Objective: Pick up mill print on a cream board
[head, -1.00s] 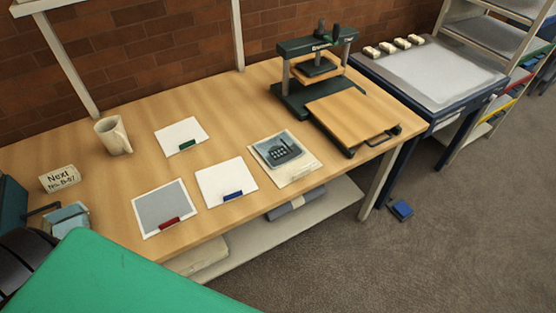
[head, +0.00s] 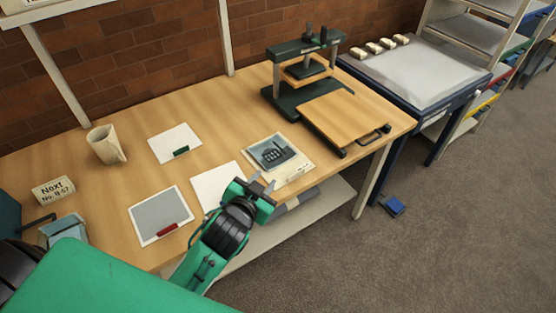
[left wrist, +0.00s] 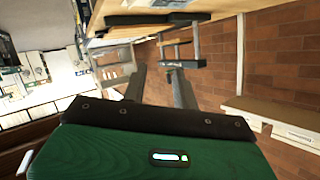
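The cream board (head: 293,172) lies flat on the wooden bench, near its front edge, with a blue-grey print (head: 273,153) of a dark building-like shape on it. My left gripper (head: 262,182) is at the board's near left corner in the head view, empty, with its two fingers apart. Whether it touches the board cannot be told. In the left wrist view, the open fingers (left wrist: 158,74) point away from the camera, and I cannot make out the print there. My right gripper is not in view.
To the left lie a white sheet (head: 215,188), a grey board with a red clip (head: 158,212) and a white sheet with a green clip (head: 174,142). A dark green press (head: 300,105) stands right of the print. A mug (head: 106,145) stands at the back left.

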